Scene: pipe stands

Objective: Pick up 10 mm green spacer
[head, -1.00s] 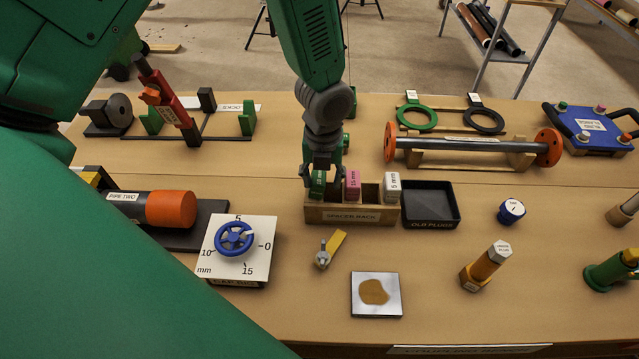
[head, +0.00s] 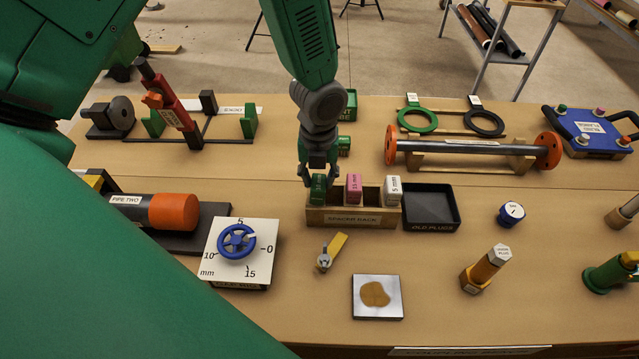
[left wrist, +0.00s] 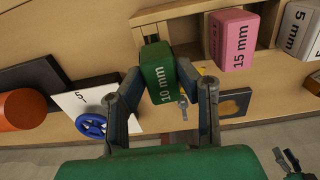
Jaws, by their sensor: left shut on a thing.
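The 10 mm green spacer (left wrist: 160,76) is between the fingers of my left gripper (left wrist: 162,95) in the left wrist view, its label facing the camera. In the head view the spacer (head: 318,188) is at the left end of the wooden spacer rack (head: 353,219), and my left gripper (head: 318,180) comes down over it from above, shut on it. I cannot tell whether the spacer's lower end is clear of its slot. My right gripper is not visible in the head view.
A pink 15 mm spacer (head: 354,188) and a white 5 mm spacer (head: 393,188) stand in the same rack. The black old plugs tray (head: 431,225) is right of it.

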